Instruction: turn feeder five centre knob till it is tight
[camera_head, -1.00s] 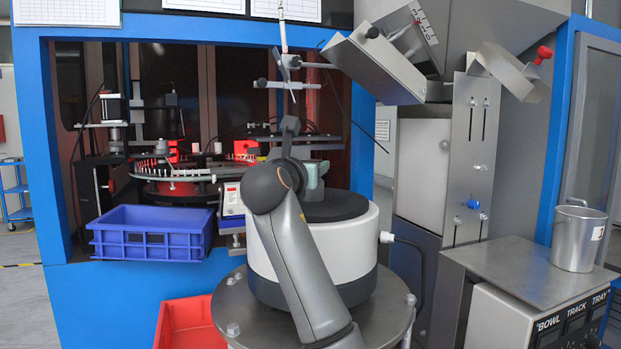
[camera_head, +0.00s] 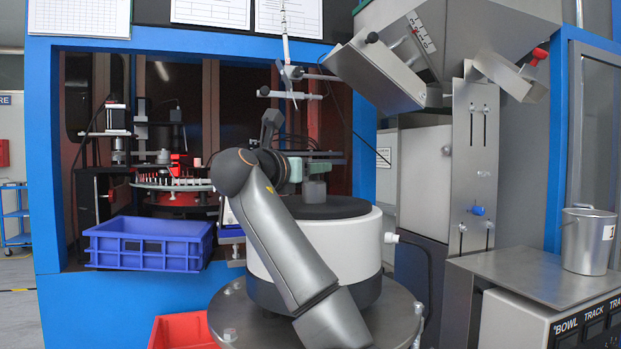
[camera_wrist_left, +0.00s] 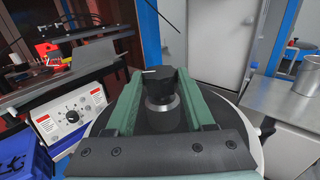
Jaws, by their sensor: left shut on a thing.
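The feeder's centre knob has a black top (camera_wrist_left: 158,82) with a white mark, above a grey round base (camera_wrist_left: 163,113). It stands upright in the middle of the dark bowl top. My left gripper's green fingers (camera_wrist_left: 160,88) lie on either side of the knob and are shut on it. In the head view the left gripper (camera_head: 298,170) is over the bowl, partly behind my arm's wrist, and the grey part of the knob (camera_head: 314,190) shows just below the fingers. The white drum-shaped feeder (camera_head: 345,240) stands on a round metal plate. My right gripper is out of view.
A blue crate (camera_head: 150,244) stands at left and a red bin (camera_head: 182,331) lies low in front. A control box with a dial (camera_wrist_left: 72,116) is beside the feeder. A metal hopper chute (camera_head: 375,70) hangs behind right. A metal pot (camera_head: 588,242) stands on the right-hand cabinet.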

